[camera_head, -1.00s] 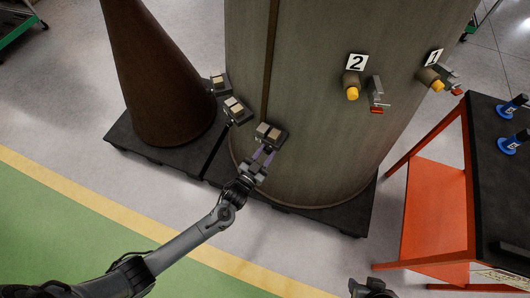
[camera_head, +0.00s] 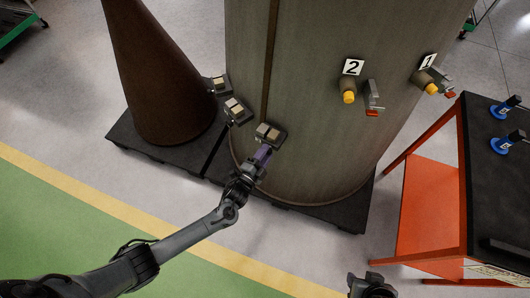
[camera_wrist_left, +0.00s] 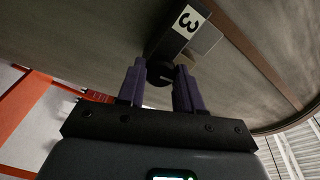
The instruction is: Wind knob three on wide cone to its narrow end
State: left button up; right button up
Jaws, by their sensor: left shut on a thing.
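The wide cone (camera_head: 310,110) is the large grey-green body standing in the middle of the head view. A small dark unit (camera_head: 270,134) sits low on its side, left of the label 2. In the left wrist view this unit carries the label 3 (camera_wrist_left: 187,20). Knob three (camera_wrist_left: 160,72) is dark and round, below that label, between my purple fingers. My left gripper (camera_head: 262,156) is shut on it; the left wrist view shows its fingers (camera_wrist_left: 158,90) on both sides. The head view hides the knob. My right gripper's fingers are not visible.
Units labelled 2 (camera_head: 352,68) and 1 (camera_head: 428,60) with yellow knobs sit farther right on the cone. A brown narrow cone (camera_head: 160,90) stands left on a dark pallet (camera_head: 150,150). An orange-framed table (camera_head: 430,190) stands right. Open floor lies in front.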

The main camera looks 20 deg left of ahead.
pick_arm(q)
jog(key=m+p, duration=0.4)
jog(key=m, duration=1.6)
jog(key=shift+f, duration=0.1)
dwell(0.3)
jog(key=o, duration=1)
jog(key=shift+o, duration=0.2)
